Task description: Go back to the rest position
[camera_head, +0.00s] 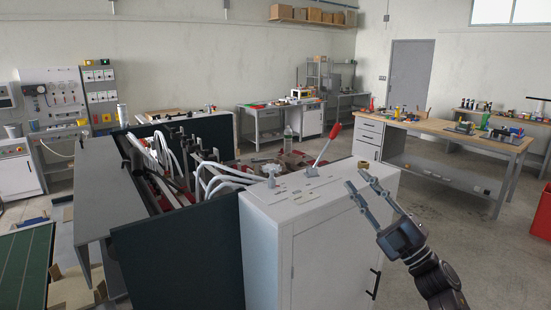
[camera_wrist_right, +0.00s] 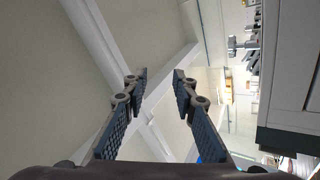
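My right gripper (camera_head: 366,190) is raised at the right of the white cabinet in the head view, with its fingers pointing up and left. In the right wrist view its two fingers (camera_wrist_right: 160,90) stand apart with nothing between them, so it is open and empty. In the head view the fingers overlap the cabinet's right edge; I cannot tell the exact gap. My left gripper is not in view.
The white cabinet (camera_head: 262,240) carries a lever with a red handle (camera_head: 329,143) and a grey knob (camera_head: 271,171). A dark machine housing (camera_head: 180,255) with white hoses stands left of it. A wooden-topped workbench (camera_head: 450,131) stands behind right.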

